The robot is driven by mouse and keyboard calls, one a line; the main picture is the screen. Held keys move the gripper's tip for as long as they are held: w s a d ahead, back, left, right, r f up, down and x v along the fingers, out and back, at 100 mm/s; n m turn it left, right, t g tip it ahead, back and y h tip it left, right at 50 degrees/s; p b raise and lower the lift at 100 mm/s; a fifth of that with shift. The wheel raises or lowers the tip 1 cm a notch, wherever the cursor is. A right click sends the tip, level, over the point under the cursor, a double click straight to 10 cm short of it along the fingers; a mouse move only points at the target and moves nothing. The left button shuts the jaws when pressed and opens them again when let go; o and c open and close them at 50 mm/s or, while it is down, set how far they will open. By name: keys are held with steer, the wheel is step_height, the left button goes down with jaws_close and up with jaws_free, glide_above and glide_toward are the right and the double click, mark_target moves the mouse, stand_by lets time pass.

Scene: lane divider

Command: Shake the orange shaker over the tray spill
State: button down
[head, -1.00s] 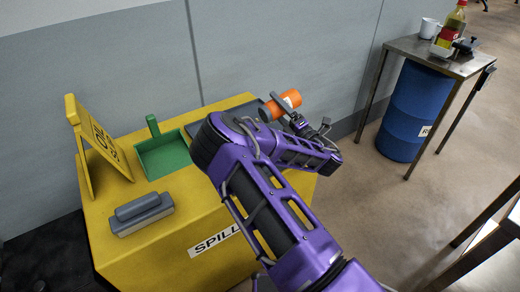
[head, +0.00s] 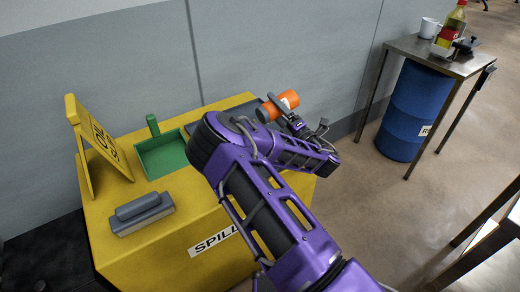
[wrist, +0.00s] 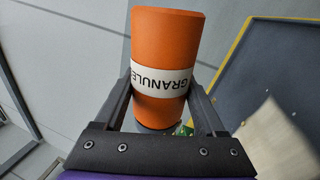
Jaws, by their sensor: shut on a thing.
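The orange shaker (head: 286,100) is held tilted, nearly on its side, in my gripper (head: 279,108), above the far right part of the yellow cabinet. In the wrist view the shaker (wrist: 167,35), with a white label reading "GRANULE", sits between the two dark fingers of my gripper (wrist: 162,95). A dark grey tray (head: 228,109) lies on the cabinet's far right, partly hidden by my arm. In the wrist view the dark tray surface (wrist: 265,75) is at right, with a pale beige patch (wrist: 277,135) that looks like the spill.
The yellow cabinet (head: 150,240) also bears a green dustpan (head: 163,157), a grey brush or block (head: 141,214) and a yellow sign (head: 97,150). A grey wall (head: 100,60) stands close behind. A blue drum (head: 413,110) stands under a metal table at right; the floor between is clear.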

mark_target(265, 111)
steer(key=shift+a, duration=0.1)
steer(key=shift+s+a, duration=0.5)
steer(key=shift+a, duration=0.2)
steer(key=shift+s+a, duration=0.45)
steer(key=shift+a, duration=0.2)
steer(key=shift+d, duration=0.1)
stand_by(0.5)
steer(key=shift+w+d, duration=0.65)
steer(key=shift+d, duration=0.3)
steer(key=shift+w+d, duration=0.65)
steer(key=shift+d, duration=0.3)
steer(key=shift+w+d, duration=0.65)
steer(key=shift+d, duration=0.3)
steer(key=shift+a, duration=0.1)
steer(key=shift+s+a, duration=0.5)
steer(key=shift+a, duration=0.2)
steer(key=shift+s+a, duration=0.5)
steer(key=shift+a, duration=0.2)
